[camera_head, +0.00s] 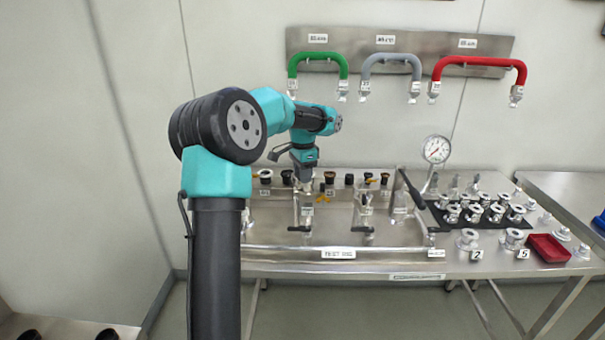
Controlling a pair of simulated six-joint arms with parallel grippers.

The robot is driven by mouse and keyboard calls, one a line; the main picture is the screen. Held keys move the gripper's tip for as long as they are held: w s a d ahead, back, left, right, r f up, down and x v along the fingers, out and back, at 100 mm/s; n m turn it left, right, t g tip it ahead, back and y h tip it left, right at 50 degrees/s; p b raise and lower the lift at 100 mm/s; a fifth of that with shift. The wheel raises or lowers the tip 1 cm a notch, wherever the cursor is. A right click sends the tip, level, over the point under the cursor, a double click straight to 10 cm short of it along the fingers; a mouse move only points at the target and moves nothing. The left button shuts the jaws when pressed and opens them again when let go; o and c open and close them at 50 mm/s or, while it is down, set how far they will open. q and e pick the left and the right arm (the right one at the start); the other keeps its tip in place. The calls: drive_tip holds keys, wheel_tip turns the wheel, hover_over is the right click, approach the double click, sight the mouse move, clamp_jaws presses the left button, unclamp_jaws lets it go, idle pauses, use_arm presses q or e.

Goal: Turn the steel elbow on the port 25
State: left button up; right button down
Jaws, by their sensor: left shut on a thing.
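My left gripper (304,181) points down at the row of ports at the back of the steel test bench (275,239). It is shut on a small fitting there, which I take to be the steel elbow; the jaws hide most of it, and its angle cannot be told. Dark-capped ports stand on both sides of the gripper, including a brown-topped one (330,177) just to its right. The port numbers are too small to read. My right gripper is not in view.
Black-handled valves stand in front of the ports. A pressure gauge (436,149) rises at the right. Steel fittings stand on a black mat (439,214), near a red tray (548,248). Green (317,55), grey (391,57) and red (479,61) hoses hang on the wall above.

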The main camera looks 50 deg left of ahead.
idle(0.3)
use_arm(q)
drive_tip(key=shift+d+n, duration=0.2)
drive_tip(key=shift+n, duration=1.1)
drive_tip(key=shift+d+n, duration=0.2)
drive_tip(key=shift+n, duration=1.1)
drive_tip(key=shift+d+n, duration=0.1)
drive_tip(key=shift+n, duration=0.4)
drive_tip(key=shift+d+n, duration=0.1)
drive_tip(key=shift+n, duration=0.7)
drive_tip(key=shift+w+d+n, duration=0.1)
drive_tip(key=shift+d+n, duration=0.1)
drive_tip(key=shift+n, duration=1.1)
